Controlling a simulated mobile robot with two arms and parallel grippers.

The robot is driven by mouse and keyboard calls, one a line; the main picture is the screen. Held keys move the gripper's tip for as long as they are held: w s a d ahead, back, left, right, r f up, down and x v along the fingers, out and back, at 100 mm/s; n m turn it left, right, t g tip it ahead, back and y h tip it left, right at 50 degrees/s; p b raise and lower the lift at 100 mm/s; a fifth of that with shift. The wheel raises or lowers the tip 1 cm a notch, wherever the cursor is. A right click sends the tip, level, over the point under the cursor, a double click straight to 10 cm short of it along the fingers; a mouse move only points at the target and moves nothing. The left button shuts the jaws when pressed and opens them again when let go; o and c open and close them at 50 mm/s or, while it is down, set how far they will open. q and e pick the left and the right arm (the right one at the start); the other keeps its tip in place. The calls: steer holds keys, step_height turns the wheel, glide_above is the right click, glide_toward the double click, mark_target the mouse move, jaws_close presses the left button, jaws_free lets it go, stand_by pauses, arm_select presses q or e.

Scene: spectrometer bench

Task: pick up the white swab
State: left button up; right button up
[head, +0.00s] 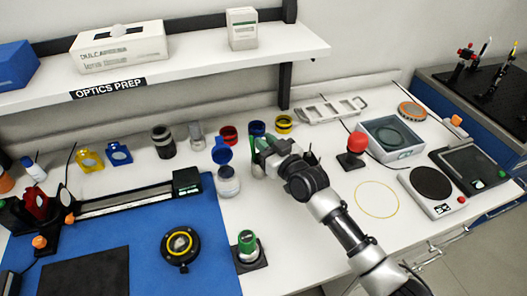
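I cannot make out the white swab for certain at this size. A small clear jar (228,184) with pale contents stands on the white bench, with a blue round lid or cap (222,152) just above it in the picture. My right gripper (264,150) reaches in from the lower right over the bench, a little right of the jar. Its fingers point away from me and its own body covers most of them, so I cannot see what is between them. A green item (257,170) shows partly beside it. My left gripper is not in view.
A blue mat (140,225) at left holds a black-yellow round device (180,246). A green-topped item (247,245) stands nearby. Red, blue and yellow round items line the back. A red knob (357,143) stands right of my gripper. The bench around the yellow ring (377,183) is clear.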

steer(key=shift+w+a, duration=0.35)
steer(key=shift+w, duration=0.1)
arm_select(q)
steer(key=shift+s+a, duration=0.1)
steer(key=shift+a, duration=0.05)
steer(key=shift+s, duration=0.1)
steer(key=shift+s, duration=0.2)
arm_select(e)
jaws_close()
